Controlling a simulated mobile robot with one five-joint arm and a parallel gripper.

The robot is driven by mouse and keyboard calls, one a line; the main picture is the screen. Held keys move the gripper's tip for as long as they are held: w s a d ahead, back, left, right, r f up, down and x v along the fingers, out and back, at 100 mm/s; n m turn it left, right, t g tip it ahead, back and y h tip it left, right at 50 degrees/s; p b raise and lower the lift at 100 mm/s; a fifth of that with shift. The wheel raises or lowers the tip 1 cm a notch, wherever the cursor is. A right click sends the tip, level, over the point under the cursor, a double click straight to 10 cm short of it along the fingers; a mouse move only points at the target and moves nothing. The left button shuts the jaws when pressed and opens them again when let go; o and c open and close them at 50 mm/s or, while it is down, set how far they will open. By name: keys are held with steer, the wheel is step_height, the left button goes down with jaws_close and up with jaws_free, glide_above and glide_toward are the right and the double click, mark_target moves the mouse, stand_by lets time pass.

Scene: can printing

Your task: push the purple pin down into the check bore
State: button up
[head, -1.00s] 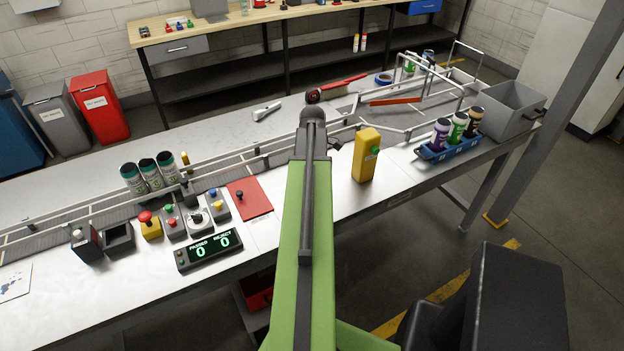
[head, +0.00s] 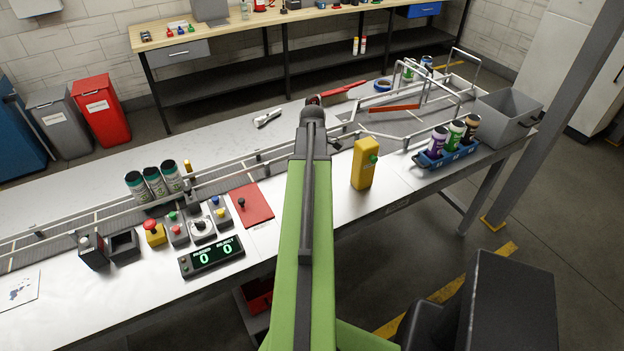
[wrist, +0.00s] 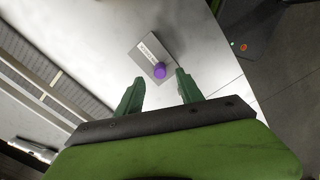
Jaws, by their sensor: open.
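The purple pin (wrist: 160,71) shows in the wrist view as a round purple head on a grey labelled block (wrist: 148,52). The check bore is not visible; I cannot tell how deep the pin sits. My gripper (wrist: 158,78) is open, with its two green fingers apart. In the picture the pin head lies between the fingertips, and nothing is held. I cannot tell the height gap between fingers and pin.
A yellow box (head: 364,165) stands right of my arm. A red plate with a black knob (head: 252,205) and a counter display (head: 212,256) lie left. Several cans stand in a blue rack (head: 447,158). A conveyor with rails (head: 90,217) runs behind.

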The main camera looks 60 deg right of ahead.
step_height(320, 180, up, 13)
steer(key=p, duration=1.1)
